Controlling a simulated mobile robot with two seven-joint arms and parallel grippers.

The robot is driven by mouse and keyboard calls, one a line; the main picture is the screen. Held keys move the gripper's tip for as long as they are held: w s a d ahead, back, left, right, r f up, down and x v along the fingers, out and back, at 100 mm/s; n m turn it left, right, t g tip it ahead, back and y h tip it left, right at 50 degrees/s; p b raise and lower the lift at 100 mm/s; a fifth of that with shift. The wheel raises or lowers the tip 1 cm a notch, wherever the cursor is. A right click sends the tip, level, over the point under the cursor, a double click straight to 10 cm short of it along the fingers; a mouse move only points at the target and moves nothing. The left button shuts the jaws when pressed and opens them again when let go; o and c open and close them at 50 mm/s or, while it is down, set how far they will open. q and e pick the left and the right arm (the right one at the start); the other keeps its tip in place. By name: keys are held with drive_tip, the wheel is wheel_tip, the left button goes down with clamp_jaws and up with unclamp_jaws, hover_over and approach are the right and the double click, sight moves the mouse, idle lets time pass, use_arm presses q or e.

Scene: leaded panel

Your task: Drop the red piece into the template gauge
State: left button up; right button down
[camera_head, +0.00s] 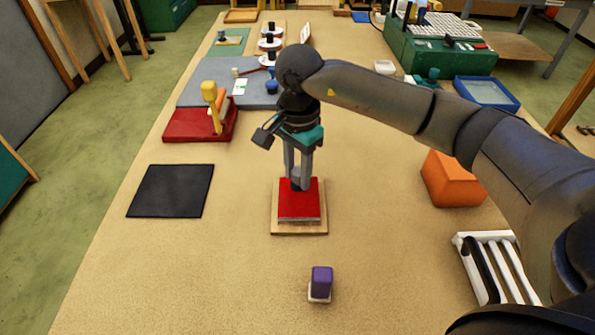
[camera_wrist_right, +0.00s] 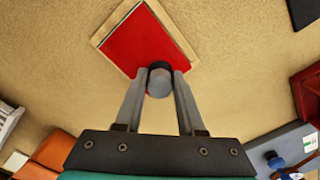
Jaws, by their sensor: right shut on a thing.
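The red piece (camera_head: 298,207) is a flat red square over the pale wooden template gauge (camera_head: 325,229) in the middle of the table. The wrist view also shows the red piece (camera_wrist_right: 138,42) with the gauge's wooden rim (camera_wrist_right: 101,36) around it. A grey strip shows along its near edge; I cannot tell whether it lies fully down. My right gripper (camera_head: 299,184) points down over its far part. In the wrist view its fingers are shut on a dark round knob (camera_wrist_right: 160,80) at the red piece's edge. My left gripper is not in view.
A black mat (camera_head: 171,191) lies left. A purple block (camera_head: 321,280) stands in front of the gauge. An orange block (camera_head: 453,180) and a white slotted rack (camera_head: 494,262) are right. A red base with a yellow-handled tool (camera_head: 211,94) stands behind left. Bare table surrounds the gauge.

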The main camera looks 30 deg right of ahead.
sight(298, 171)
drive_tip(key=shift+f+b, duration=0.9)
drive_tip(key=shift+f, duration=0.1)
drive_tip(key=shift+c, duration=2.2)
unclamp_jaws()
drive_tip(key=shift+r, duration=0.1)
wheel_tip(298, 171, up, 15)
drive_tip(key=p, duration=0.1)
drive_tip(key=shift+d+p, duration=0.15)
drive_tip(key=shift+p, duration=0.25)
drive_tip(key=shift+r, duration=0.1)
